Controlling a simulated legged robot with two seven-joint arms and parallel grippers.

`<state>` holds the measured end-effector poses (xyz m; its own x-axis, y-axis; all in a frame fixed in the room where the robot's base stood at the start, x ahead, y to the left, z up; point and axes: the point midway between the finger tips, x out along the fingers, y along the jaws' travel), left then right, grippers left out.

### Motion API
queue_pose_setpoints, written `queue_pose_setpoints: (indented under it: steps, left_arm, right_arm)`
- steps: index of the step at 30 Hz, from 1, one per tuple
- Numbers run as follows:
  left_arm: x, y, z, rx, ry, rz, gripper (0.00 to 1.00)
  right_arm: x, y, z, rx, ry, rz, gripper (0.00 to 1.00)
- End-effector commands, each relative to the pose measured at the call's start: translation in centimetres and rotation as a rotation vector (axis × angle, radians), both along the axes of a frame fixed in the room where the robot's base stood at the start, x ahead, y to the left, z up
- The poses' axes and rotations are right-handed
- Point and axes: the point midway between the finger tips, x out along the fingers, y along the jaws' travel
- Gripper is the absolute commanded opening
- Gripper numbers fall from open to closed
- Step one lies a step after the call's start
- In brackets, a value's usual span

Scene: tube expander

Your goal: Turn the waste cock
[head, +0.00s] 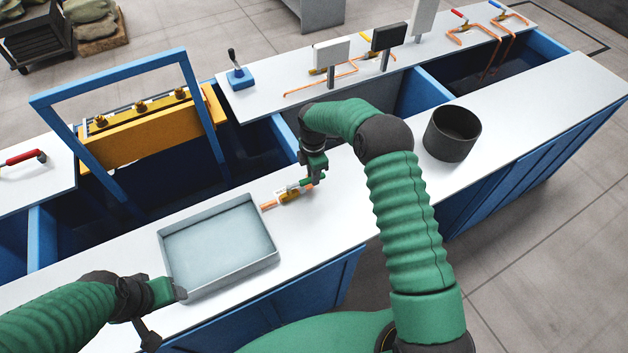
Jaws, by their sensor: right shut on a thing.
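A small brass cock (290,195) with a short copper pipe (269,205) lies on the white front worktop, just right of the grey tray. A thin green handle shows on it. My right gripper (307,183) reaches down from above and is shut on the cock at its handle end. The fingers hide part of the handle, so its exact angle is hard to tell. My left gripper (178,296) is at the lower left, by the tray's front left corner, away from the cock. Its fingers are too unclear to tell open from shut.
The shallow grey tray (222,247) stands beside the cock. A dark round pot (452,133) stands to the right on the worktop. A blue frame (110,84) rises behind with a yellow block (145,132). The back worktop holds copper pipes and small panels (389,37).

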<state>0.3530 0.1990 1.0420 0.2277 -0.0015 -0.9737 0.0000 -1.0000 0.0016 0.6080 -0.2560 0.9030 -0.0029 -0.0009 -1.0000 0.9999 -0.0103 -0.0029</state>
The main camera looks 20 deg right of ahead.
Motion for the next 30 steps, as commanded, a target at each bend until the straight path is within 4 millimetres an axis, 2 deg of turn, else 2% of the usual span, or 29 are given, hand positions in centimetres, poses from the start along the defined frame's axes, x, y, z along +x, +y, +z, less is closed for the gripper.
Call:
queue_pose_setpoints:
  steps: [9,22,23,27,30]
  left_arm:
    - [0.0,0.0,-0.48,0.0,0.0,0.0,0.61]
    - [0.0,0.0,-0.47,0.0,0.0,0.0,0.61]
    - [0.0,0.0,-0.47,0.0,0.0,0.0,0.61]
    - [0.0,0.0,-0.47,0.0,0.0,0.0,0.61]
    - [0.0,0.0,-0.47,0.0,0.0,0.0,0.61]
  right_arm:
    - [0.75,-0.19,0.03,-0.003,-0.002,0.078,0.0]
    - [0.95,-0.18,0.15,-0.004,-0.006,0.088,0.0]
    - [0.96,-0.18,0.16,-0.004,-0.006,0.088,0.23]
    - [0.93,-0.12,0.14,-0.003,-0.005,0.087,0.42]
    - [0.88,-0.07,0.11,-0.002,-0.004,0.087,0.42]
